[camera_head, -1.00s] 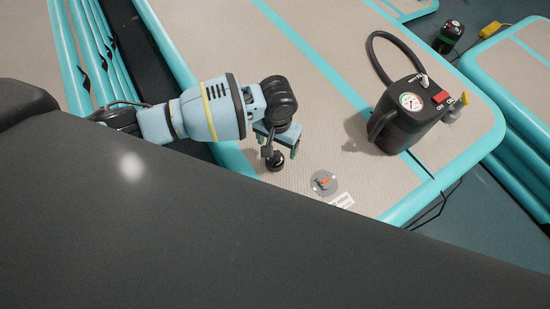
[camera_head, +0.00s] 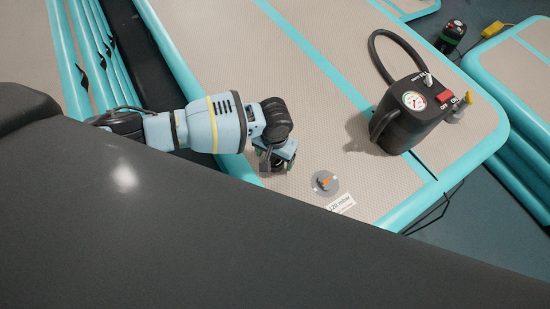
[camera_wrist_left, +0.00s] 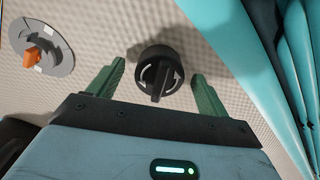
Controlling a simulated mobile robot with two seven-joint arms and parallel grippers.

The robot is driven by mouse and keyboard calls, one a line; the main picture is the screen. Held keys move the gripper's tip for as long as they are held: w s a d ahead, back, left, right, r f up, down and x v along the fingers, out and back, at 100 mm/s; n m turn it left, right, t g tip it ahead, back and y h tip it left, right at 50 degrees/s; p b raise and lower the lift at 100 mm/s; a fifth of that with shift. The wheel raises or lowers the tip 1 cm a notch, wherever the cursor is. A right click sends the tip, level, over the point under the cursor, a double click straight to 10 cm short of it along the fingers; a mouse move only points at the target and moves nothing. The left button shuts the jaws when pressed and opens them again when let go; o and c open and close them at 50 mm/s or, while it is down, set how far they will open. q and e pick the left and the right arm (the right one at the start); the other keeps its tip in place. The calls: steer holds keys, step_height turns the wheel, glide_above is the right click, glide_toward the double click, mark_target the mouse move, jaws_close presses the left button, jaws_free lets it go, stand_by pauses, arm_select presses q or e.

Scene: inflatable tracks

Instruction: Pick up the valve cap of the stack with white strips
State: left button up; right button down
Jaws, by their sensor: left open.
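A round black valve cap (camera_wrist_left: 158,72) with white curved arrows and a raised grip bar sits over the beige textured board in the left wrist view. My left gripper (camera_wrist_left: 158,68) is open, with one green finger on each side of the cap and a small gap to each. In the head view my left gripper (camera_head: 275,162) is low over the near edge of the board (camera_head: 290,90), and it mostly hides the cap there. I cannot tell whether this stack has white strips. My right gripper is not in view.
A grey valve with an orange centre (camera_head: 325,183) lies beside the gripper, near a white label (camera_head: 341,204). A black pump (camera_head: 410,115) with a gauge and hose stands farther right. Other teal-edged stacks (camera_head: 85,60) lie left and right.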

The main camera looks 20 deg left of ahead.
arm_select(q)
steer(key=shift+f, duration=0.35)
steer(key=c, duration=1)
steer(key=shift+o, duration=0.2)
